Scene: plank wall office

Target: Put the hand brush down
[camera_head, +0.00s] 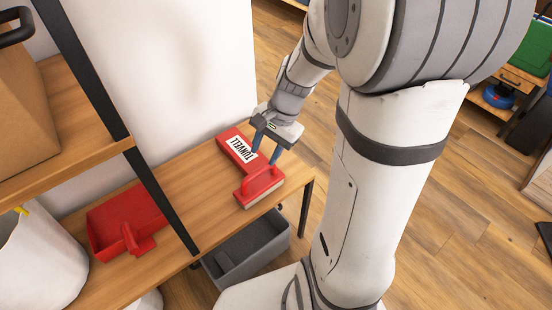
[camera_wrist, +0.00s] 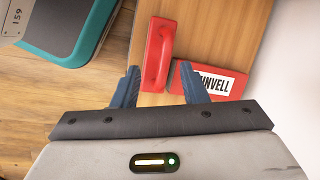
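The hand brush (camera_head: 262,187) is red with a raised loop handle and pale bristles underneath. It lies on the wooden shelf (camera_head: 185,185), near its right end. In the wrist view the brush (camera_wrist: 158,52) shows beyond the fingertips, roughly centred between them. My gripper (camera_head: 265,154) has its blue fingers spread just behind and above the brush. In the wrist view the gripper (camera_wrist: 160,85) is open, with a clear gap between each finger and the handle. Nothing is held.
A red box lettered TUNVELL (camera_head: 238,150) lies right beside the brush, close to one finger. A red dustpan (camera_head: 125,222) sits further left, past a black upright (camera_head: 165,208). A grey bin (camera_head: 250,250) stands below the shelf. Bare shelf lies between dustpan and brush.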

